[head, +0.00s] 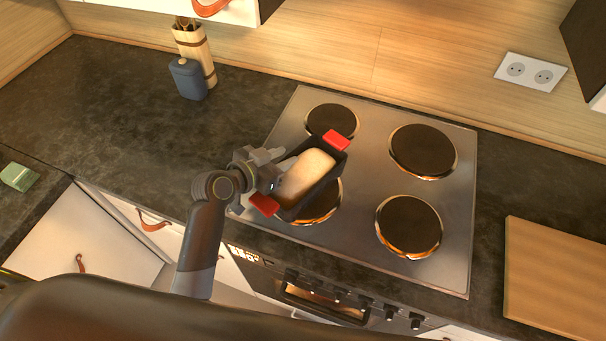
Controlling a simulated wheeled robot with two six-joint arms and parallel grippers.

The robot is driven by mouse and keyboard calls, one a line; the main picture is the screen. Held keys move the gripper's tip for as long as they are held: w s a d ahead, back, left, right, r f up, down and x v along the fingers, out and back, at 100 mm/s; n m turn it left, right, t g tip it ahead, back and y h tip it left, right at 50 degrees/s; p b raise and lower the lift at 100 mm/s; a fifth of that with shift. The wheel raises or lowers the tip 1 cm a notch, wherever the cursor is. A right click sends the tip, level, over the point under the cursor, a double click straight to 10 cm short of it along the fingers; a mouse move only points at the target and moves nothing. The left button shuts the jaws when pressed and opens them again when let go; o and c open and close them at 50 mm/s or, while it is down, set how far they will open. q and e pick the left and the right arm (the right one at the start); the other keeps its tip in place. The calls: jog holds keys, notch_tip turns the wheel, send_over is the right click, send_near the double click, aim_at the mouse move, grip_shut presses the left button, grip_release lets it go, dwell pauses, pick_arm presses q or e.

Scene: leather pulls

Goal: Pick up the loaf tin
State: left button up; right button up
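The loaf tin (322,187) is dark, with a red handle at each end, and holds a pale golden loaf (306,174). It is on or just above the left side of the hob, over the front left plate and close to the rear left one. My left gripper (277,172) is at the tin's left long side, with its fingers close to or touching the rim. The wrist and the tin hide part of the fingers, so I cannot tell whether they are shut on the wall. My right gripper is not in view.
The steel hob (362,160) has several round plates, some with orange-looking rims. A blue canister (188,79) and a wooden utensil holder (203,57) stand at the back left. A wooden board (556,275) lies at the right. The left counter is mostly clear.

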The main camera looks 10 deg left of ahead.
pick_arm(q)
jog(key=shift+c, duration=0.3)
grip_shut()
jog(key=shift+r, duration=0.2)
